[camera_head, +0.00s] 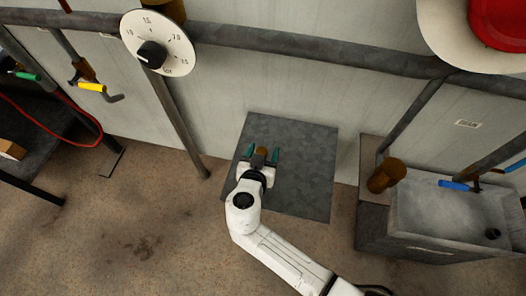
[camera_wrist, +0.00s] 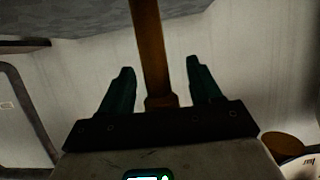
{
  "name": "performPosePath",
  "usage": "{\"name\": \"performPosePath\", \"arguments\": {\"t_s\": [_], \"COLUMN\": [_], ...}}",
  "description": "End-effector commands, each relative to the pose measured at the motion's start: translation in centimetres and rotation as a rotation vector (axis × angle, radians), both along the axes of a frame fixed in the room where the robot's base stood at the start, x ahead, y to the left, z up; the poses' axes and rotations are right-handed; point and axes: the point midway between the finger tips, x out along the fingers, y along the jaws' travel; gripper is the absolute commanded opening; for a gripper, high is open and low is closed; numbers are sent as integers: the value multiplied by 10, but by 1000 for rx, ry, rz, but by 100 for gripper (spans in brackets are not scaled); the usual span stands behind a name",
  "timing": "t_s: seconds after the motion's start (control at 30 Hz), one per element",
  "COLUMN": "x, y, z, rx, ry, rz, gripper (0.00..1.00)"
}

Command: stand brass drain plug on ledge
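My gripper (camera_head: 262,154) is over the grey metal slab (camera_head: 310,185) in the head view, its two green fingers spread apart. A brass-brown piece (camera_head: 262,151) shows between the fingers. In the wrist view it is a brown rod (camera_wrist: 152,50) with a wider collar near the palm, and there is a gap between it and each finger of my gripper (camera_wrist: 160,66). A brass-brown cylinder (camera_head: 386,175) leans in the picture beside the grey basin at right, apart from my gripper. I cannot tell which brass piece is the drain plug, nor which surface is the ledge.
The grey basin (camera_head: 420,212) has a dark hole (camera_head: 492,234) and a blue-handled valve (camera_head: 455,186). A white dial (camera_head: 158,43) and a long grey pipe (camera_head: 300,48) run along the wall. A dark bench (camera_head: 40,150) stands at left. Speckled floor left of my arm is clear.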

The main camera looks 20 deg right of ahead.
Motion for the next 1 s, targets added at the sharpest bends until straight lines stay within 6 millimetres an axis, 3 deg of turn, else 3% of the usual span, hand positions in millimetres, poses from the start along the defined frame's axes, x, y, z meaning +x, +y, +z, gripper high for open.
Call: {"name": "performPosePath", "arguments": {"t_s": [0.33,0.73,1.0], "x": [-5,-64,-87], "y": [5,47,64], "z": [4,34,46], "rx": [0,0,1], "ry": [-1,0,0], "rz": [3,4,2], "gripper": [63,63,63]}}
